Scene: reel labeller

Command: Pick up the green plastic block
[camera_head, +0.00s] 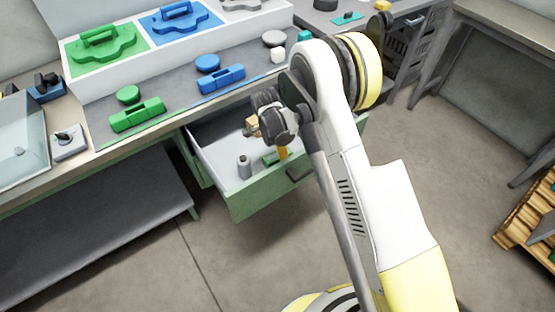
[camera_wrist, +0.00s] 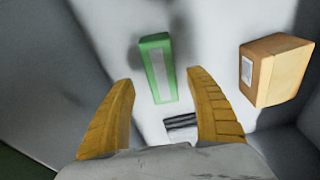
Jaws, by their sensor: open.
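The green plastic block (camera_wrist: 157,68) lies in the open drawer (camera_head: 243,207). In the wrist view it is a narrow green piece with a pale strip on its face, just beyond and between my fingertips. In the head view a green piece (camera_head: 271,158) shows in the drawer, partly hidden by my gripper. My gripper (camera_wrist: 161,90) is open and empty, with its two yellow fingers on either side of the space in front of the block. It reaches down into the drawer and does not appear to touch the block.
A cardboard-coloured box (camera_wrist: 276,70) lies right of the block in the wrist view. Drawer walls enclose my gripper.

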